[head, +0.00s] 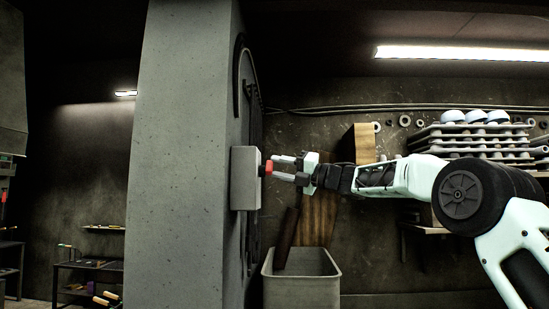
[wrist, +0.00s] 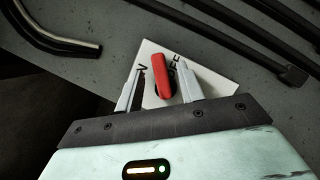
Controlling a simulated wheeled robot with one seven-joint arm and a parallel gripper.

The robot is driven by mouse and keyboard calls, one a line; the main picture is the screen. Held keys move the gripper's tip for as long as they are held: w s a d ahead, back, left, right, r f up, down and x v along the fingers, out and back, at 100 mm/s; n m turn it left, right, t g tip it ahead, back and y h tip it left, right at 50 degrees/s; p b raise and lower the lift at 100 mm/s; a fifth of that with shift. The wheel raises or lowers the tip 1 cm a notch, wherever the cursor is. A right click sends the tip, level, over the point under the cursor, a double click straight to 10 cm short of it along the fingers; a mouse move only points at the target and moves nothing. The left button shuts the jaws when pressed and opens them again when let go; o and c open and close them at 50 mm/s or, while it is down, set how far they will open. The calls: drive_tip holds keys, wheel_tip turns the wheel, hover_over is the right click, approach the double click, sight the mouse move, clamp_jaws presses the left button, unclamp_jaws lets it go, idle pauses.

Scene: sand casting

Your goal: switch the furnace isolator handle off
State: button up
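The grey isolator box (head: 245,185) is fixed to the side of the concrete pillar. Its red handle (head: 268,168) sticks out to the right, and in the wrist view the handle (wrist: 163,78) stands nearly upright across the pale faceplate (wrist: 205,80). Parts of dark lettering show on both sides of the handle; the rest is hidden. My gripper (head: 278,168) is level with the handle, its fingers pointing at the box. In the wrist view the fingers stand open on either side of the handle, with a visible gap on the left.
The concrete pillar (head: 180,150) carries dark pipes or bars (wrist: 210,30) close beside the box. Below my gripper stands a grey bin (head: 301,290) with a dark board leaning in it. Shelves with stacked trays (head: 470,140) are behind my arm on the right.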

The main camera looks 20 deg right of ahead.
drive_tip(key=shift+p+x, duration=0.35)
drive_tip(key=shift+x, duration=0.7)
clamp_jaws()
drive_tip(key=shift+w+f+m+h+p, duration=0.15)
drive_tip(key=shift+m+h+p, duration=0.25)
drive_tip(key=shift+m+p, duration=0.6)
drive_tip(key=shift+f+m+h+p, duration=0.25)
drive_tip(key=shift+m+h+p, duration=0.15)
drive_tip(key=shift+m+p, duration=0.6)
drive_tip(key=shift+w+f+m+h+p, duration=0.15)
drive_tip(key=shift+m+h+p, duration=0.25)
drive_tip(key=shift+m+p, duration=0.6)
drive_tip(key=shift+f, duration=0.1)
unclamp_jaws()
